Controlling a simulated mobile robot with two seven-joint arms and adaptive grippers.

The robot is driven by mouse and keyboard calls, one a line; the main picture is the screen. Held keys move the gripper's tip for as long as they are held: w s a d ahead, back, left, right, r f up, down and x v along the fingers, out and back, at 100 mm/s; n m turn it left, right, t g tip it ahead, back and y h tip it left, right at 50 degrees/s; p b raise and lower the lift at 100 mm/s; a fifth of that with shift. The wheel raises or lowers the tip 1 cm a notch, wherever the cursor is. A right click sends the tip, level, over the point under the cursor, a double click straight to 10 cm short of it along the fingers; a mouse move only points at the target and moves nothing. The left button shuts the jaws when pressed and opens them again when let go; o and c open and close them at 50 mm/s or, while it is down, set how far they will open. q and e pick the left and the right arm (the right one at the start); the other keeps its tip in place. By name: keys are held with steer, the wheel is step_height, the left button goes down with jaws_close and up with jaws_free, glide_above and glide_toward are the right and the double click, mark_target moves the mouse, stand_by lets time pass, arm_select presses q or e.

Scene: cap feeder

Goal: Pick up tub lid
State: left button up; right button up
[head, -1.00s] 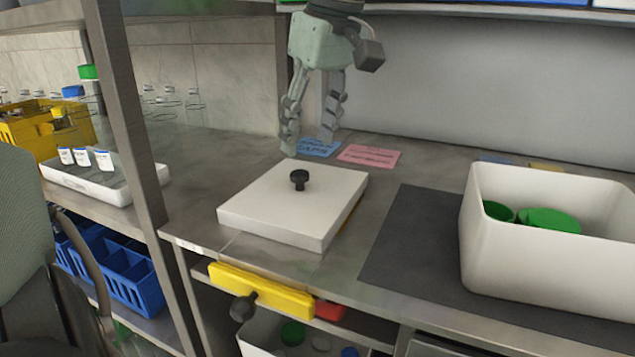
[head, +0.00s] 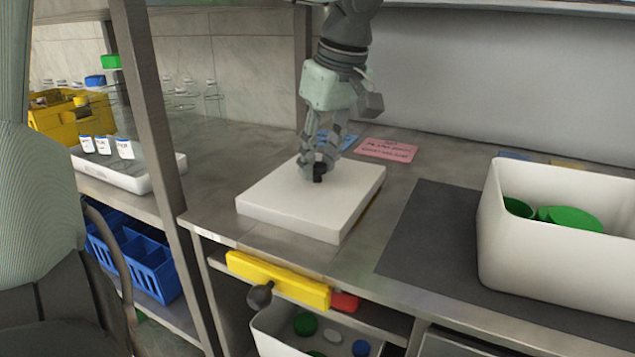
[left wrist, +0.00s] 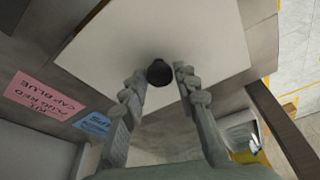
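The tub lid (head: 340,205) is a flat white square slab with a black knob in its middle, lying on the steel counter. In the left wrist view the white lid (left wrist: 205,45) fills the upper middle. My left gripper (head: 318,170) points down over the lid, with its fingertips at the knob (head: 319,178). In the left wrist view the knob (left wrist: 159,73) sits between the two fingertips, with a small gap on each side, so the gripper is open around it. My right gripper is not in view.
A white tub (head: 540,248) with green caps stands on a dark mat (head: 425,240) at right. Pink (head: 387,150) and blue labels lie behind the lid. A shelf post (head: 150,110) rises at left. A yellow bar (head: 278,280) sits below the counter's front edge.

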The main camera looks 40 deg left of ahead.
arm_select(q)
jaws_close()
steer(key=shift+r, duration=0.1)
